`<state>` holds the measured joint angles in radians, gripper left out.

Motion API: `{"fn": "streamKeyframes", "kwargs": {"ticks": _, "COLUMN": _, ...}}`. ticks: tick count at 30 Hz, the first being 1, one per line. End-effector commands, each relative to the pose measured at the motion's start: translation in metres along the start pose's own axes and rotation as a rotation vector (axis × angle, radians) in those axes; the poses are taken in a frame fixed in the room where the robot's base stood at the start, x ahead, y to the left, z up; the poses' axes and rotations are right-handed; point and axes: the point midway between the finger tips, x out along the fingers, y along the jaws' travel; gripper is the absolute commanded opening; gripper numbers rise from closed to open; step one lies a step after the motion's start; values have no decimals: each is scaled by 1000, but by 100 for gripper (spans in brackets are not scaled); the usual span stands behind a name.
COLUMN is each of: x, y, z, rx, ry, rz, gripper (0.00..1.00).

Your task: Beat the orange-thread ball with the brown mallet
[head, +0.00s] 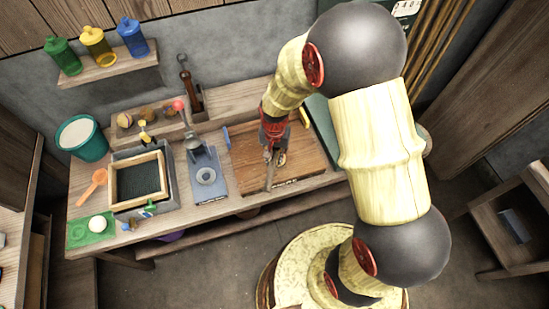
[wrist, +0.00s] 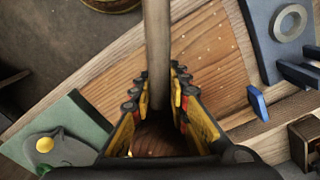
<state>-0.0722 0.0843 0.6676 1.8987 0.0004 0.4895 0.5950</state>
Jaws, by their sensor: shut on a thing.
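My gripper (head: 272,140) is over the brown wooden board (head: 305,160) on the bench. It is shut on a long, thin, grey-brown handle, which I take to be the brown mallet's (wrist: 157,50). The handle runs up the wrist view from between the fingers (wrist: 158,95), and it shows below the gripper in the head view (head: 269,178). The mallet's head cannot be made out clearly. Several small balls sit in a wooden rack at the back left, among them a tan-brown one (head: 147,112). I cannot tell which has orange thread.
A blue-grey stand with a ring (head: 206,177) and a framed dark tray (head: 138,183) stand left of the board. A dark upright tool (head: 186,75) stands behind. A green panel (wrist: 62,125) lies at the board's other side. A teal bucket (head: 82,138) is far left.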

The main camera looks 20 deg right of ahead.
Motion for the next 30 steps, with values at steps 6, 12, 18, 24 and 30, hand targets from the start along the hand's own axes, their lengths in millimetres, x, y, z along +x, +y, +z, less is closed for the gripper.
{"fn": "streamKeyframes", "kwargs": {"ticks": 6, "x": 4, "y": 0, "z": 0, "rx": 0, "ry": -1, "rz": 0, "gripper": 0}}
{"fn": "streamKeyframes", "kwargs": {"ticks": 12, "x": 24, "y": 0, "z": 1, "rx": 0, "ry": -2, "rz": 1, "gripper": 0}}
{"fn": "streamKeyframes", "kwargs": {"ticks": 18, "x": 46, "y": 0, "z": 0, "rx": 0, "ry": 0, "rz": 0, "gripper": 0}}
{"fn": "streamKeyframes", "kwargs": {"ticks": 24, "x": 35, "y": 0, "z": 0, "rx": 0, "ry": 0, "rz": 0, "gripper": 0}}
{"fn": "streamKeyframes", "kwargs": {"ticks": 30, "x": 5, "y": 0, "z": 0, "rx": 0, "ry": 1, "rz": 0, "gripper": 0}}
